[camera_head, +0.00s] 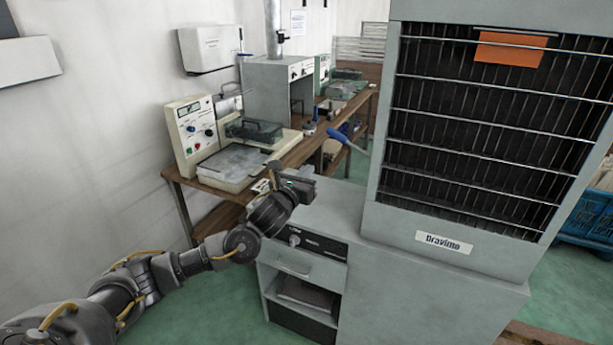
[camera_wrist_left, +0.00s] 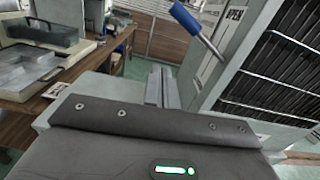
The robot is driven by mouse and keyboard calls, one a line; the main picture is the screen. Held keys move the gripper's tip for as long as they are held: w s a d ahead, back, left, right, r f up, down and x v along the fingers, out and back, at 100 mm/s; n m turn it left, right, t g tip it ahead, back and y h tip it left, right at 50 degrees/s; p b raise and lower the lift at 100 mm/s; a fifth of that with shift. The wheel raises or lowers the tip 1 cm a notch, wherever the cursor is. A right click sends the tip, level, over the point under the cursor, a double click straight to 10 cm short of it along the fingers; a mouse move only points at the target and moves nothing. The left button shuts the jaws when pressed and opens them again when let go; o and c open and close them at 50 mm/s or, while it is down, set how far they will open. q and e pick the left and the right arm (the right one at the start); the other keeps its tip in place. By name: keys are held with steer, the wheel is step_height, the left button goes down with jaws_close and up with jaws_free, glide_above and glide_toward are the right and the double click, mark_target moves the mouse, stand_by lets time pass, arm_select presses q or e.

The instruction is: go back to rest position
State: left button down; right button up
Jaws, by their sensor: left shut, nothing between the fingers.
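My left arm reaches in from the lower left in the head view. My left gripper (camera_head: 297,186) is above the low grey cabinet top, left of the tall rack. In the left wrist view its narrow fingers (camera_wrist_left: 161,88) are together, with nothing between them. A lever with a blue handle (camera_head: 340,135) juts from the left side of the tall rack. The blue handle (camera_wrist_left: 192,17) also shows in the wrist view, apart from the fingers. My right gripper is not in view.
The tall grey rack (camera_head: 379,190) with dark slots stands on the right. A wooden bench (camera_head: 296,153) with instruments runs along the wall behind. The low cabinet (camera_head: 311,268) has an open shelf. A blue crate (camera_head: 585,222) is at far right. Green floor shows lower left.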

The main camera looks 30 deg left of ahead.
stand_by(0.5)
arm_select(q)
steer(key=w+a+f+n+g+y, duration=0.1)
steer(key=w+a+f+n, duration=0.15)
steer(key=f+n, duration=0.65)
steer(key=w+a+f+n+g, duration=0.15)
steer(key=a+f+n, duration=0.25)
steer(key=f+n, duration=0.45)
steer(key=s+a+f+n+g, duration=0.1)
steer(key=s+f+n+g, duration=0.35)
steer(key=f, duration=1.05)
steer(key=s+a+f+n+g, duration=0.1)
steer(key=s+f+n, duration=0.4)
steer(key=s+f, duration=0.8)
steer(key=s+d+f+n+g, duration=0.2)
steer(key=s+f, duration=0.7)
steer(key=s+d+f+n+g, duration=0.2)
steer(key=s+f+g, duration=0.1)
steer(key=s+f, duration=0.65)
steer(key=s+d+f+g, duration=0.1)
steer(key=s+d+f, duration=0.1)
steer(key=s, duration=0.8)
steer(key=s+d+f+n+g+h, duration=0.1)
steer(key=s+d+f+g, duration=0.1)
steer(key=s, duration=0.8)
steer(key=s+d+f+n+g, duration=0.1)
steer(key=s+d+f, duration=0.2)
steer(key=s, duration=0.7)
steer(key=shift+d+f, duration=0.4)
steer(key=shift+d, duration=0.45)
